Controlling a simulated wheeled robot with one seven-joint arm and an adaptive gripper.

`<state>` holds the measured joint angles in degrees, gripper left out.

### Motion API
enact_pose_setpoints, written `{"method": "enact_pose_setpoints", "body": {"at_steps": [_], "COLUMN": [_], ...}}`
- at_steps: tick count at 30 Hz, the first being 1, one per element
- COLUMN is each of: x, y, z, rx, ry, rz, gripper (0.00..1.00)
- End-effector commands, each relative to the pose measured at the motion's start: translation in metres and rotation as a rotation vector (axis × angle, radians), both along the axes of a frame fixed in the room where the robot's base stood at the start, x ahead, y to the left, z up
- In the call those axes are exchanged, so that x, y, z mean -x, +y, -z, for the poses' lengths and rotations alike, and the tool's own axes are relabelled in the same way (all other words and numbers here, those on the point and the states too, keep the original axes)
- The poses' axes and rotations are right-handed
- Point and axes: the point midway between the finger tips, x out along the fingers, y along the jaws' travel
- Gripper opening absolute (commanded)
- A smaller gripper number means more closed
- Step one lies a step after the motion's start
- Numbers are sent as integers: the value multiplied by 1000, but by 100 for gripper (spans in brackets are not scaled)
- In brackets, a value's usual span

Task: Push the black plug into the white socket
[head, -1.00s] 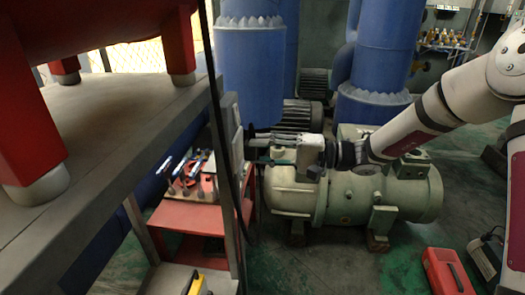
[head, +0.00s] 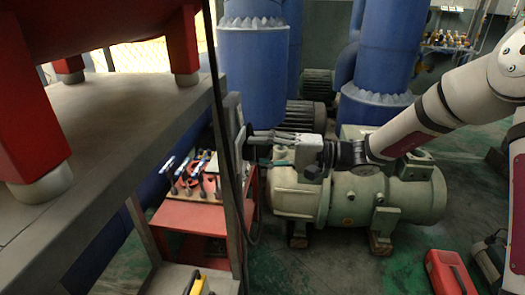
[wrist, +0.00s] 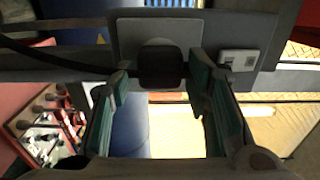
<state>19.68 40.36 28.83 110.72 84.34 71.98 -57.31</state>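The black plug (wrist: 162,68) shows between the fingertips in the wrist view, with a dark cable running off to the left. Just beyond, a pale grey-white socket plate (wrist: 128,34) is fixed to a grey beam. The plug covers the middle of the socket, so I cannot tell whether it touches or has entered it. In the head view my gripper (head: 268,146) points left at the frame post; the plug is hard to make out there.
A dark cable (head: 232,170) hangs along the post. A red cart (head: 190,218) with a manifold and valves stands below. A grey table (head: 110,140) is at the left. A red case (head: 447,272) is on the floor.

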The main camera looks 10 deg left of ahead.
Motion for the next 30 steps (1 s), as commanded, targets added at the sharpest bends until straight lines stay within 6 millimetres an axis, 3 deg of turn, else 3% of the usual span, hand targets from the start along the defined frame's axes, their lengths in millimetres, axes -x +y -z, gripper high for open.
{"method": "enact_pose_setpoints", "body": {"at_steps": [14,30], "x": [0,3], "y": [-10,-106], "z": [0,0], "rx": [-1,0], "ry": [0,-1], "rz": [3,3], "gripper": [58,58]}}
